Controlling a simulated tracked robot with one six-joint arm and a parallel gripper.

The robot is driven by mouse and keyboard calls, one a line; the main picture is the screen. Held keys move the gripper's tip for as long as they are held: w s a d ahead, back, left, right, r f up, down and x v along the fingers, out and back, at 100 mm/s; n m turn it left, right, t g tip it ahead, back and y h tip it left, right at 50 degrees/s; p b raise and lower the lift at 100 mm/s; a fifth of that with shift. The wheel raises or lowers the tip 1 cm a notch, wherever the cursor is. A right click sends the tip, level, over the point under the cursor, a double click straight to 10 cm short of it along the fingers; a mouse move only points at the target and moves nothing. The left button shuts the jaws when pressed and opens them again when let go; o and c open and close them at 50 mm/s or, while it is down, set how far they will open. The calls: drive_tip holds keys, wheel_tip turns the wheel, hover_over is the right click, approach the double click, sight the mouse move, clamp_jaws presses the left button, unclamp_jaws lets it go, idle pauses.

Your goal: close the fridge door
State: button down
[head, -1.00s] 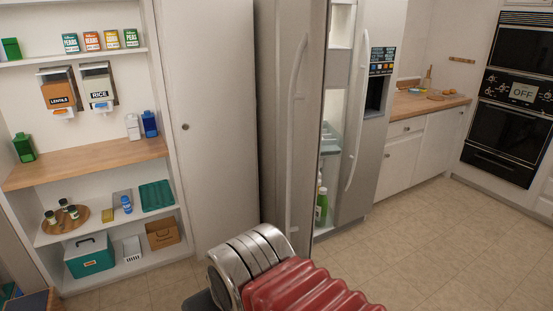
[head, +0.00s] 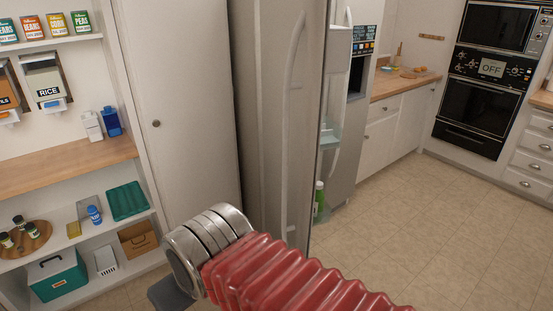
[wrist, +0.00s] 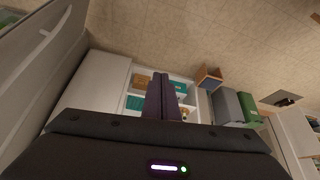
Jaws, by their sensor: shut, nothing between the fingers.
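The fridge door (head: 272,110) stands ajar in the head view, its long pale handle (head: 293,120) facing me. A gap at its right edge shows the fridge's inside, with a shelf (head: 330,135) and a green bottle (head: 319,197). The other fridge door, at the right with a dispenser, stands behind the gap. In the wrist view, a pale panel with a handle (wrist: 40,48) at the upper left looks like the fridge door. My gripper (wrist: 163,76) is shut and empty there, apart from that panel. In the head view my arm hides the door's lower part, and the gripper is not visible.
A tall pale cabinet (head: 180,100) stands left of the fridge. Open pantry shelves (head: 60,165) with jars and boxes are farther left. Counters (head: 395,85) and wall ovens (head: 480,110) are at the right. The tiled floor (head: 430,230) at the right is clear.

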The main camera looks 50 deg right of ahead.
drive_tip(key=shift+w, duration=0.1)
idle(0.3)
drive_tip(key=w+d+f+n+t+h, duration=0.1)
drive_tip(key=w+d+n+t+h, duration=0.35)
drive_tip(key=w+d, duration=1.15)
drive_tip(key=s+d+n+t+h, duration=0.2)
drive_tip(key=d+n, duration=0.1)
drive_tip(key=d, duration=0.7)
drive_tip(key=s+d+n+t+h, duration=0.2)
drive_tip(key=d+n+t, duration=0.1)
drive_tip(key=d, duration=0.8)
drive_tip(key=shift+f+n, duration=0.2)
drive_tip(key=shift+n, duration=0.55)
drive_tip(key=shift+w+a+t+h, duration=0.1)
drive_tip(key=shift+a+t+h, duration=0.1)
drive_tip(key=shift+t+h, duration=0.05)
